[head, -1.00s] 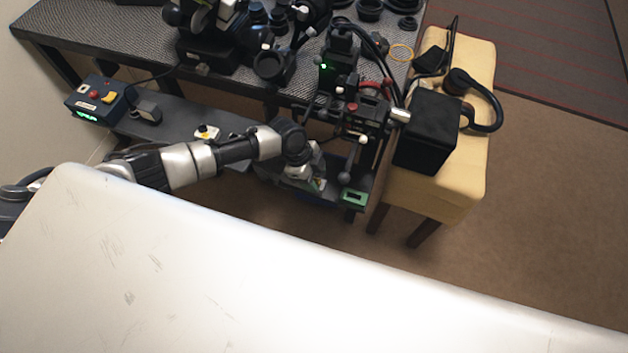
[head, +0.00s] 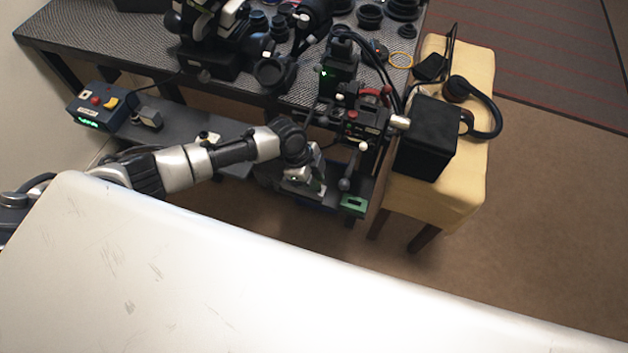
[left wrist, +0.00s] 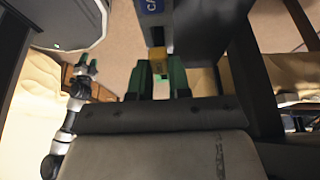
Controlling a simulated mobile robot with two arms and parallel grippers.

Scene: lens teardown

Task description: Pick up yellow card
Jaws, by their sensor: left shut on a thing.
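My left gripper (head: 314,190) is low beside the black rig, at the dark lower shelf. In the left wrist view its green-tipped fingers (left wrist: 160,78) are shut on the yellow card (left wrist: 157,62). Only a small yellow part of the card shows between the fingers, below a grey strip with a blue label (left wrist: 152,6). In the head view the card is hidden by the gripper. My right gripper (left wrist: 88,67) shows small at the left of the left wrist view, its green tips apart with nothing visible between them.
A green block with a slot (head: 353,205) lies at the shelf's right end. A black box (head: 427,137) and headphones (head: 484,112) rest on a yellow stool (head: 448,195). A control box (head: 97,106) stands at the left. A bench (head: 130,45) is behind.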

